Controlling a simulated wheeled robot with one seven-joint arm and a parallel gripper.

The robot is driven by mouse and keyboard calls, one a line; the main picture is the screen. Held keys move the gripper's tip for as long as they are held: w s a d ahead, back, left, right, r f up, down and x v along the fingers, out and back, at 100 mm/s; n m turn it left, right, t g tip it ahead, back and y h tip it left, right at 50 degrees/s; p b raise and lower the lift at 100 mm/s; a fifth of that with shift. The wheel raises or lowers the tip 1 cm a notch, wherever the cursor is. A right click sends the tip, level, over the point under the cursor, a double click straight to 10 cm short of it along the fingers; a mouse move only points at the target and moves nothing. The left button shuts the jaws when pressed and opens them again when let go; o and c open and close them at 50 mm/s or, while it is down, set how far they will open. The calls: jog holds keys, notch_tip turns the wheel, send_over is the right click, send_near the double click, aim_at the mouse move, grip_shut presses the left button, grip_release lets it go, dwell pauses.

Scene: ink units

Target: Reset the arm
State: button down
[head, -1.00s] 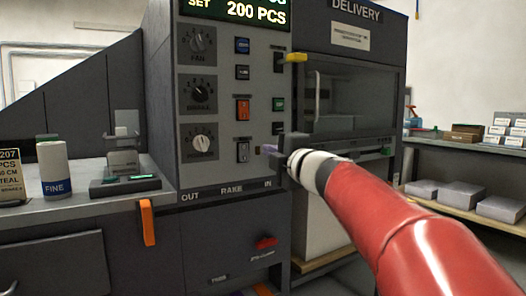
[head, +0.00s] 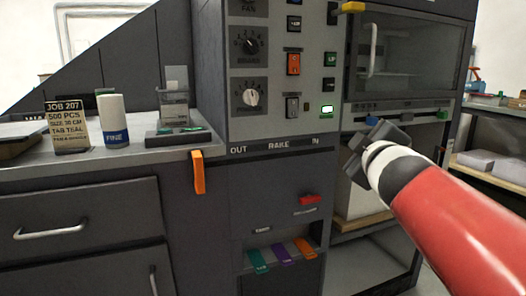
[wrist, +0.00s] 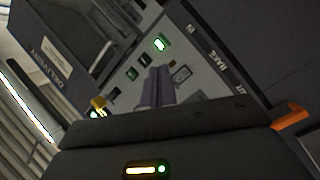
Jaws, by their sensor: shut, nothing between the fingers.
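My gripper (head: 362,142), at the end of my red arm (head: 455,215), is in front of the machine's right side in the head view. It is near the lower right corner of the control panel (head: 270,128) and apart from it as far as I can see. In the wrist view the fingers (wrist: 155,85) are together with nothing between them, pointing toward the panel. A lit green button (head: 327,110) shows left of the gripper; a lit green one also shows in the wrist view (wrist: 160,44).
The left counter holds a job card (head: 66,128), a white FINE canister (head: 114,120) and a dark tray (head: 178,137). An orange handle (head: 198,172) juts from its edge. A yellow handle (head: 352,7) is above my gripper. Teal, purple and orange tabs (head: 281,254) sit low.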

jog(key=s+a+f+m+g, duration=0.2)
jog(key=s+f+m+g, duration=0.1)
jog(key=s+f, duration=0.4)
jog(key=s+a+f+m+g+y, duration=0.1)
jog(key=s+a+f+m+g, duration=0.1)
jog(key=s+f+g, duration=0.3)
jog(key=s+a+f+m+g+y, duration=0.1)
jog(key=s+a+f+m+g, duration=0.2)
jog(key=s+f, duration=0.8)
notch_tip(320, 180, down, 5)
jog(key=shift+r+m+g, duration=0.15)
jog(key=shift+m+g, duration=0.25)
jog(key=shift+m, duration=0.6)
